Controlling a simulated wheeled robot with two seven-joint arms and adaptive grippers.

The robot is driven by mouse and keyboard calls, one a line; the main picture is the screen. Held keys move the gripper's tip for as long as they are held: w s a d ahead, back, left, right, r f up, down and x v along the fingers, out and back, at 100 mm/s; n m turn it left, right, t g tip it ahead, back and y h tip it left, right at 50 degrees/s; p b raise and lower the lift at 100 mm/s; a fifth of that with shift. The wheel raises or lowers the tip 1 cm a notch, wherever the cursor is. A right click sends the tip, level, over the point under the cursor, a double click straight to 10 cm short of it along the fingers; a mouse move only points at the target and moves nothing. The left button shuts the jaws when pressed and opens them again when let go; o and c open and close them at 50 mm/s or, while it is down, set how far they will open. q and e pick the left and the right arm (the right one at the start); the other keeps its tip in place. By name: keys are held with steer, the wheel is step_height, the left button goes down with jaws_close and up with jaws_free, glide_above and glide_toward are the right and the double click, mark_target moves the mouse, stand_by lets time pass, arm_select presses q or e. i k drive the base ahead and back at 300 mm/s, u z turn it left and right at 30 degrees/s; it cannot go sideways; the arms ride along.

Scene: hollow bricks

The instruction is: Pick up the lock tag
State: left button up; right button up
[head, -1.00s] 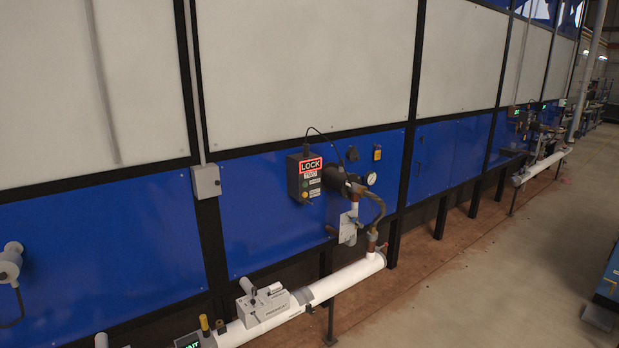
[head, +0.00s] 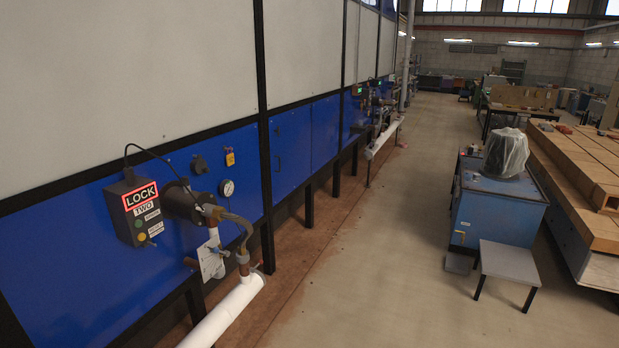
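A black control box (head: 132,213) on the blue wall panel at the left carries a red-framed sign (head: 140,196) reading LOCK, with TWO below it. A small yellow tag-like item (head: 230,158) is on the same panel, up and to the right of the box. A white plate or tag (head: 211,262) hangs by the valve pipe below the black cylinder. I cannot tell which of these is the lock tag. Neither of my grippers shows in the head view.
A round gauge (head: 227,188) and a white pipe (head: 226,312) stand out from the wall. Open concrete floor (head: 376,245) runs along it. On the right are a blue cabinet (head: 497,214), a grey low table (head: 510,263) and stacked wooden beams (head: 575,165).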

mark_target(230, 160)
steer(key=z, duration=0.35)
steer(key=i, duration=1.8)
steer(key=u, duration=0.7)
steer(key=i, duration=1.45)
steer(key=u, duration=0.85)
